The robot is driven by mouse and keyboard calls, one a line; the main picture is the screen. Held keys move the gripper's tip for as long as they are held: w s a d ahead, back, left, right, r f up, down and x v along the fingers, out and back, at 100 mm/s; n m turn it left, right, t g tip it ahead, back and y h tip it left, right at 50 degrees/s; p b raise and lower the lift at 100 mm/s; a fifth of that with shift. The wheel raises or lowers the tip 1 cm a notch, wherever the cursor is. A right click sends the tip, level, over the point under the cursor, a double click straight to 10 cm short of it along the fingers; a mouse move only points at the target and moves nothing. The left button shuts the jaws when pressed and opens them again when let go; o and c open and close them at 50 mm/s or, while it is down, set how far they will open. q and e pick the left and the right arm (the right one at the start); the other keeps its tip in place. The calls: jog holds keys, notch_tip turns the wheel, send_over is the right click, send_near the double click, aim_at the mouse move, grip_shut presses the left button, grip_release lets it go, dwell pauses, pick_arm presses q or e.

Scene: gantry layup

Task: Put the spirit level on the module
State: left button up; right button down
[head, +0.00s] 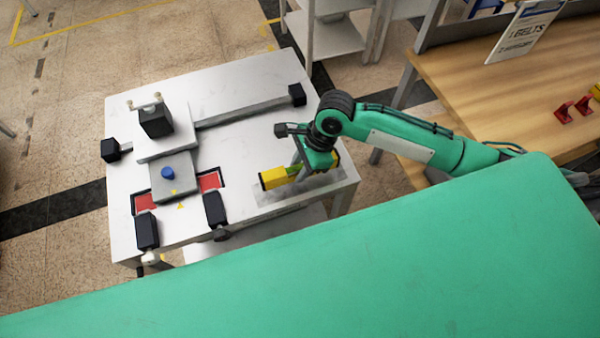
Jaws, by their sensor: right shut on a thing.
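The spirit level (272,179) is a yellow bar with dark ends near the right side of the white table. My right gripper (297,171) is shut on it near its middle, coming from above. The gripper hides part of the bar, and I cannot tell whether the bar touches the table. To the left, apart from the level, is the module, which looks like the white and grey carriage (160,188) with a black block and a blue knob on it. My left gripper is not in view.
The white table (235,148) carries a grey rail (240,114) with black end blocks. Red patches (209,181) and black upright blocks (147,232) stand near the front left. A wooden bench (480,85) with red parts is at the right. The table between carriage and level is mostly clear.

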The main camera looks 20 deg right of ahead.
notch_tip(320, 180, down, 4)
dwell(0.4)
jog(key=c, duration=1.1)
grip_release()
jog(key=v, duration=1.2)
jog(key=shift+r, duration=0.1)
